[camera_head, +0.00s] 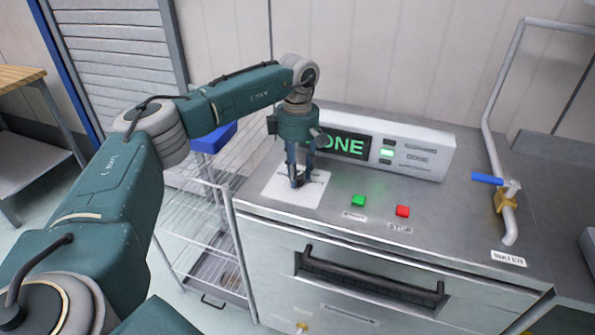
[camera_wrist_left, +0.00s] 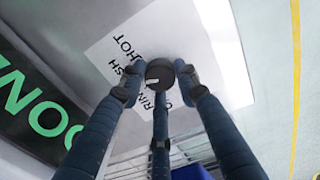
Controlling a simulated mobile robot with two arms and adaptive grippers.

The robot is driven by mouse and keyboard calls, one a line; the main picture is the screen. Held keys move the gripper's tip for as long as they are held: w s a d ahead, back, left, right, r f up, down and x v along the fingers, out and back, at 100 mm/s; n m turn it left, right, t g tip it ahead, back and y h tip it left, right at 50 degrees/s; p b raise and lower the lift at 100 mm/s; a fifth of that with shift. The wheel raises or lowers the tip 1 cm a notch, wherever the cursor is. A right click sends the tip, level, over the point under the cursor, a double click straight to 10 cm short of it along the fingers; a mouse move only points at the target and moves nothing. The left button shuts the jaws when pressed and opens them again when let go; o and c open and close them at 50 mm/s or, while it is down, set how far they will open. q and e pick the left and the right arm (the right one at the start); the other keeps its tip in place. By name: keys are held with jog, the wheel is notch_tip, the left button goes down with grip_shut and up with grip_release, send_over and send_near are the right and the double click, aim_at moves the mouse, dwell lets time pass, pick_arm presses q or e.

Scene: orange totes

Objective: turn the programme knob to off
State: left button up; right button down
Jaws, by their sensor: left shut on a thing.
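The programme knob (camera_wrist_left: 160,72) is dark and round, on a white label plate (camera_wrist_left: 205,60) on the machine's steel top. Its pale mark faces the lower left in the left wrist view, towards lettering that begins "RIN". "HOT" and part of another word also show; the rest is hidden. My left gripper (camera_head: 297,178) points down over the plate, with its three fingers around the knob, shut on it; it also fills the left wrist view (camera_wrist_left: 160,88). In the head view the knob is mostly hidden by the fingers. My right gripper is not in view.
A display (camera_head: 350,146) with green letters, partly covered by my gripper, stands behind the knob beside a lit green lamp (camera_head: 387,153). A green button (camera_head: 358,201) and red button (camera_head: 403,211) are to the right. A blue-handled water tap (camera_head: 488,179) stands farther right.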

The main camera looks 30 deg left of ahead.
pick_arm(q)
jog(key=shift+n, duration=0.3)
jog(key=n+p, duration=0.1)
jog(key=n, duration=0.2)
jog(key=shift+r+n, duration=0.1)
jog(key=shift+n, duration=0.3)
jog(key=n+p, duration=0.1)
jog(key=n, duration=0.3)
jog(key=shift+n, duration=0.3)
jog(key=n+p, duration=0.1)
jog(key=n, duration=0.3)
jog(key=n+p, duration=0.1)
jog(key=n, duration=0.3)
jog(key=shift+n, duration=0.6)
jog(key=o, duration=1.2)
jog(key=shift+c, duration=0.2)
